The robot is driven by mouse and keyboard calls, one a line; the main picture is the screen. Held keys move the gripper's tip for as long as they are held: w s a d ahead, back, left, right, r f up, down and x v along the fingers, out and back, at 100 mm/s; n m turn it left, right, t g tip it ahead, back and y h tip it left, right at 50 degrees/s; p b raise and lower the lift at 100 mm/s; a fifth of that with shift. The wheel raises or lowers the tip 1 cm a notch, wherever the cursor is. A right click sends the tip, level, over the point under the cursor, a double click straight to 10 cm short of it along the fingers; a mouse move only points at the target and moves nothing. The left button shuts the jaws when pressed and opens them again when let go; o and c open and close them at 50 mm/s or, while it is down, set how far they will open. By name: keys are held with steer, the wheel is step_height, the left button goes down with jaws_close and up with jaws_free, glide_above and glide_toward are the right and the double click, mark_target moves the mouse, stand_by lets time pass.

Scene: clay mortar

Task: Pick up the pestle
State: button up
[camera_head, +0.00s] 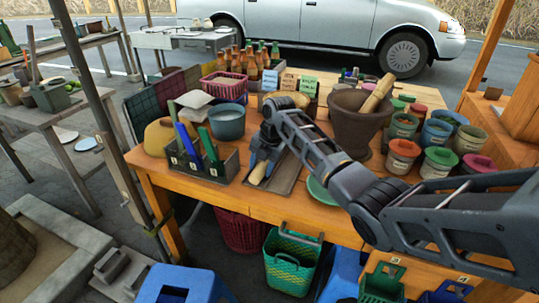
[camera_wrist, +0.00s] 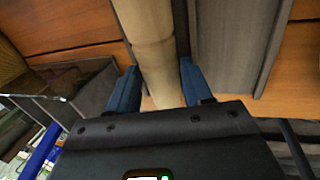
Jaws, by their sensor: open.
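A tan wooden pestle (camera_head: 378,95) leans in the large dark brown mortar (camera_head: 355,125), its upper end sticking out over the rim. My gripper (camera_head: 262,163) is away from it, down at the front middle of the table over a shallow grey tray (camera_head: 284,178). A second pale wooden rod (camera_head: 257,174) is at my fingertips. In the wrist view this rod (camera_wrist: 150,45) runs between the two blue fingers of my gripper (camera_wrist: 157,86). The fingers are open, one on each side of it. Its near end is hidden behind the gripper body.
A dark holder (camera_head: 202,165) with blue and green handles stands left of my gripper. A blue-grey pot (camera_head: 227,121) is behind it. Several lidded pots (camera_head: 403,155) crowd the right side. A green plate (camera_head: 320,190) lies partly under my arm.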

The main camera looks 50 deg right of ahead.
steer(key=shift+f, duration=0.3)
steer(key=shift+c, duration=0.4)
jaws_close()
steer(key=shift+w+r, duration=0.1)
step_height(320, 180, up, 18)
steer(key=b, duration=0.1)
stand_by(0.4)
